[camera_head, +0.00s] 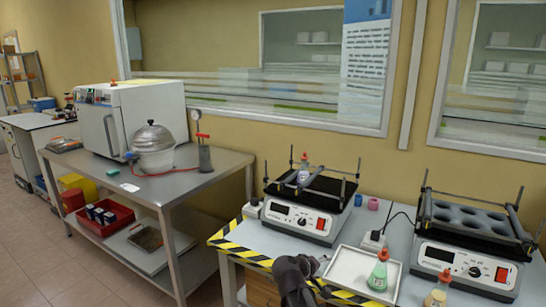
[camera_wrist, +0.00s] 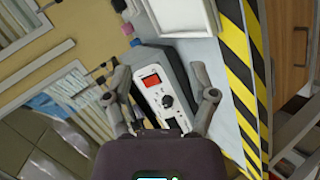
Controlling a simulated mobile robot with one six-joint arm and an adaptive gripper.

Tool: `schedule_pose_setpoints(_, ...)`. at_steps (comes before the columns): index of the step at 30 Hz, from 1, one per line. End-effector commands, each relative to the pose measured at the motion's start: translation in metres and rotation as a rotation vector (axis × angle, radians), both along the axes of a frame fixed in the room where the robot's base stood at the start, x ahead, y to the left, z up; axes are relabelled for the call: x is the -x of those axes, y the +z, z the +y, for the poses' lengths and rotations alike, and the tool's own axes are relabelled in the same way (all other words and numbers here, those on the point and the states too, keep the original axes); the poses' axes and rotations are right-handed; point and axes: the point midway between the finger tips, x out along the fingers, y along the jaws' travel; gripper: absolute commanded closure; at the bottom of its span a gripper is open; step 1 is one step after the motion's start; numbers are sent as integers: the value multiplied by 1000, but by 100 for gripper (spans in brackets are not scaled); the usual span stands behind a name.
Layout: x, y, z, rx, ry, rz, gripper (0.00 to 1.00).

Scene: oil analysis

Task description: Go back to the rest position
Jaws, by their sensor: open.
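My gripper (camera_head: 318,265) shows at the bottom of the head view, in front of the left shaker (camera_head: 312,222) and left of a white tray (camera_head: 348,268). In the wrist view its two fingers are spread, with nothing between the tips of my gripper (camera_wrist: 165,92). The white front panel of a shaker (camera_wrist: 158,93) shows behind the fingers, apart from them as far as I can tell.
A green flask (camera_head: 379,276) stands on the white tray. A right shaker (camera_head: 470,262) and an amber-topped bottle (camera_head: 436,291) are at right. Yellow-black tape (camera_head: 242,252) marks the table edge. A steel bench (camera_head: 185,180) with a white oven (camera_head: 135,115) stands at left, with floor beside it.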

Motion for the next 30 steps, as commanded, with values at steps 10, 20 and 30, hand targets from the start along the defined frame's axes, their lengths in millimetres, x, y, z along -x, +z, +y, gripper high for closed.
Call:
schedule_pose_setpoints(10, 73, -61, -36, -399, -238, 213, 26)
schedule_pose_setpoints(20, 128, -90, -31, -724, -372, 391, 26)
schedule_pose_setpoints(30, 157, -95, -19, -910, -420, 494, 26)
